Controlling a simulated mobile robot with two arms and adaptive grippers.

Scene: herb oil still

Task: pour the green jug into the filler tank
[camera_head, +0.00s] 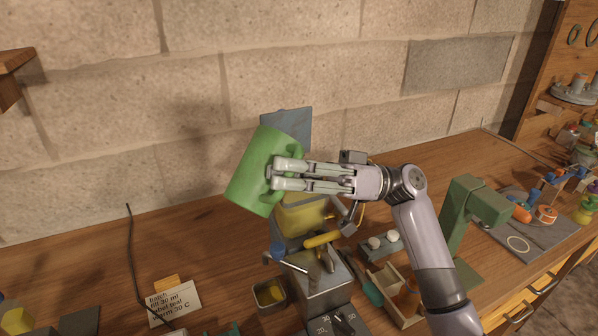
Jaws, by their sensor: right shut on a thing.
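The green jug (258,172) is in the air in front of the wall, tilted over to one side. My right gripper (276,175) is shut on the jug from its right side, at the handle. The fingers cover part of the jug's side. Its inside is not visible. A yellow-filled tank (303,217), likely the filler tank, sits below and to the right of the jug, on top of a grey machine (325,277). The jug and gripper hide part of it. No stream of liquid shows. My left gripper is not in view.
A note card (173,304) is at the front left. The bench's back left is mostly clear.

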